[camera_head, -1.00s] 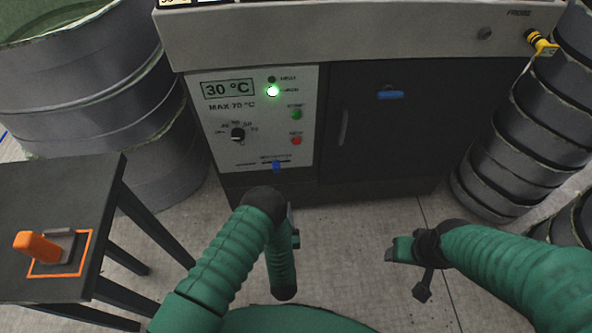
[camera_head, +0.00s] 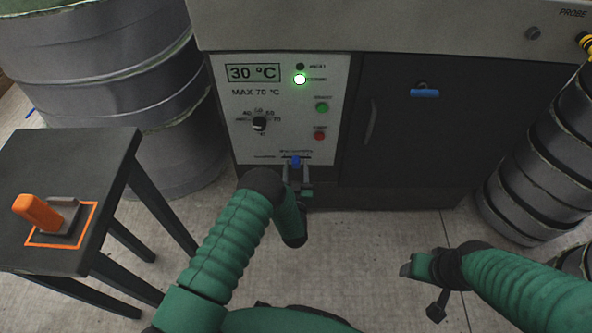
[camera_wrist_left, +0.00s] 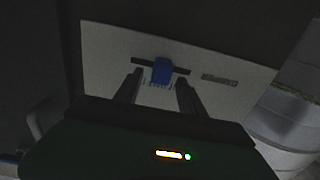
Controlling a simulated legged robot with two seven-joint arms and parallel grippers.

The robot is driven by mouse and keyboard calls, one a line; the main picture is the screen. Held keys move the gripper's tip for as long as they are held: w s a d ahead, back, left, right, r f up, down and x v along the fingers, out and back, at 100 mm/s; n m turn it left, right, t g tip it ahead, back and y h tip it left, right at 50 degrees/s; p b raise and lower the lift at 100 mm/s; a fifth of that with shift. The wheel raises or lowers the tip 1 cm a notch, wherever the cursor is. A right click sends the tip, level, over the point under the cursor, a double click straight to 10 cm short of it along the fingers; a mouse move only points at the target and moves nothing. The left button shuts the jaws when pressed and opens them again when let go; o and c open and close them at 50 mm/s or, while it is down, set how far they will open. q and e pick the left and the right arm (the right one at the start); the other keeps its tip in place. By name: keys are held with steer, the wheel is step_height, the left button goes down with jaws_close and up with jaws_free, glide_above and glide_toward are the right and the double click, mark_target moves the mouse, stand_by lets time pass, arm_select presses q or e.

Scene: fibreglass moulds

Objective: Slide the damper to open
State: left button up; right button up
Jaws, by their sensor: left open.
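The blue damper knob (camera_head: 295,161) sits on a dark horizontal slot low on the white control panel (camera_head: 275,100). In the left wrist view the blue knob (camera_wrist_left: 161,70) is near the middle of its slot, over a printed scale. My left gripper (camera_head: 296,172) is open just below the knob in the head view. In the left wrist view its two fingers (camera_wrist_left: 158,88) point at the panel, one on each side of the knob, and do not visibly touch it. My right gripper (camera_head: 408,268) is over the floor at the right; its jaw opening is unclear.
The panel has a 30 °C display (camera_head: 253,73), a dial (camera_head: 259,124), a green button (camera_head: 322,107) and a red button (camera_head: 319,135). A dark door (camera_head: 410,130) is to the right. A black table (camera_head: 70,160) with an orange-handled tool stands left. Drums flank the cabinet.

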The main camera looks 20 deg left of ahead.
arm_select(q)
steer(key=shift+w, duration=0.1)
jaws_close()
stand_by(1.4)
